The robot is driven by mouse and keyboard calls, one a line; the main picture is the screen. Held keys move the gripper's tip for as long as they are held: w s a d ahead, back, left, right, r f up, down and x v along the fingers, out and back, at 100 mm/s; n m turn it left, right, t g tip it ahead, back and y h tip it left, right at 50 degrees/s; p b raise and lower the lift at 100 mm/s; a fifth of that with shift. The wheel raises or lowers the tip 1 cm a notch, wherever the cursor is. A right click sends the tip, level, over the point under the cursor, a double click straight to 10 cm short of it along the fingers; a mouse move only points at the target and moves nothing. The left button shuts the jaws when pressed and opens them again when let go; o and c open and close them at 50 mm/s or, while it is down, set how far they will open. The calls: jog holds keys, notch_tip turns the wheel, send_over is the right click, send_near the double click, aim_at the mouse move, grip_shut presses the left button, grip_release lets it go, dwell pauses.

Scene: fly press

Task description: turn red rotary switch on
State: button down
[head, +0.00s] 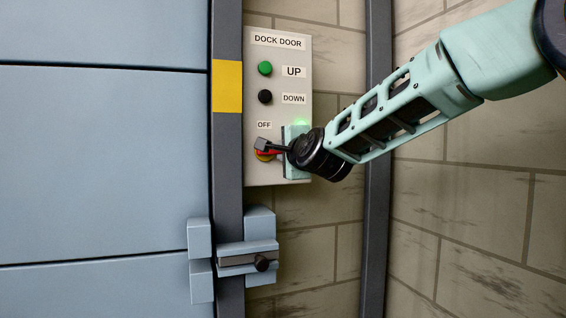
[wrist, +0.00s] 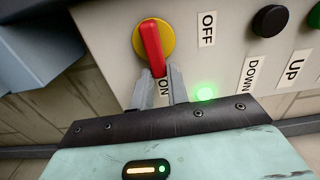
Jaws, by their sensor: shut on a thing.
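The red rotary switch (wrist: 150,45) sits on a round yellow base (wrist: 169,40) on a light panel. Its red handle lies along the line towards the ON label (wrist: 165,88), with the OFF label (wrist: 207,30) to the side. My gripper (wrist: 158,74) is shut on the near end of the handle, one finger on each side. The ON label is partly covered by a finger.
The DOCK DOOR panel (head: 278,172) also carries a green UP button (head: 265,68) and a black DOWN button (head: 265,96). A green lamp (wrist: 205,93) glows beside my gripper. A door latch (head: 248,259) stands below the panel, and a dark post (head: 377,215) to the right.

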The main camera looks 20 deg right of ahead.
jog(key=shift+f+m, duration=0.15)
jog(key=shift+m, duration=0.15)
dwell(0.4)
jog(key=c, duration=1.4)
grip_release()
jog(key=shift+o, duration=0.2)
jog(key=shift+s, duration=0.1)
jog(key=s+p, duration=0.5)
jog(key=s, duration=1.2)
jog(key=shift+s, duration=0.1)
